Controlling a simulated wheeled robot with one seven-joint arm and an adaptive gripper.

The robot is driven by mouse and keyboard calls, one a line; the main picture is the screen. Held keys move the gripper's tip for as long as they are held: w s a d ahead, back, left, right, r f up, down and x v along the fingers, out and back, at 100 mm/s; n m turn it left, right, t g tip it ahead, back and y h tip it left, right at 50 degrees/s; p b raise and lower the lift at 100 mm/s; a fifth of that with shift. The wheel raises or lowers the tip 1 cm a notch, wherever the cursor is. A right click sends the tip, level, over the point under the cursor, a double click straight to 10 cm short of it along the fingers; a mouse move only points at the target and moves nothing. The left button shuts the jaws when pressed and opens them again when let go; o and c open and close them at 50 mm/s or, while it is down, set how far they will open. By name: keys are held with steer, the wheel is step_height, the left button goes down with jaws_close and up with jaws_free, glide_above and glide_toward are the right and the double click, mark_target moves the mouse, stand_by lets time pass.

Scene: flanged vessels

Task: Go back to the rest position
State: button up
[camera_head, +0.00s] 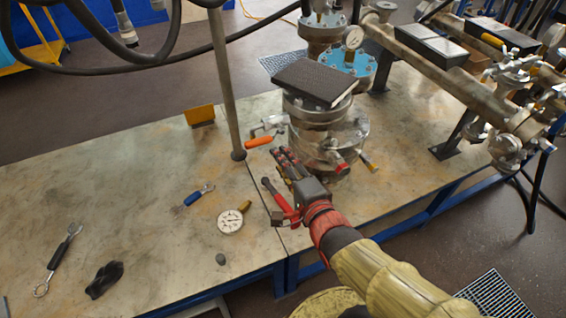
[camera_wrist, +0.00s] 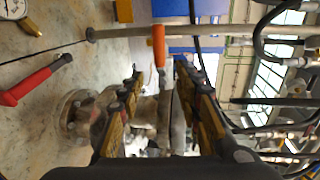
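My gripper (camera_head: 281,156) is at the left side of the flanged metal vessel (camera_head: 330,133), low over the table. In the wrist view the two fingers of my gripper (camera_wrist: 160,70) stand apart with nothing visibly held between them. An orange valve handle (camera_wrist: 158,45) shows beyond the fingertips; the same orange handle (camera_head: 258,142) is just left of the gripper in the head view. I cannot tell whether the gripper touches the vessel.
A dark flat case (camera_head: 313,82) lies on the vessel. The table (camera_head: 130,180) is mostly clear at left.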

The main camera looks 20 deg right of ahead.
stand_by(0.3)
steer(key=s+d+f+n+g, duration=0.2)
steer(key=s+f+n+g, duration=0.55)
steer(key=n, duration=0.45)
steer(key=s+a+r+n+g+p, duration=0.1)
steer(key=s+r+n, duration=0.2)
steer(key=r, duration=0.3)
steer(key=s+a+r+n+g+p, duration=0.1)
steer(key=s+a+r+n, duration=0.1)
steer(key=r, duration=0.5)
steer(key=shift+s+n+g, duration=0.35)
steer(key=shift+s+n, duration=0.25)
steer(key=shift+a, duration=0.1)
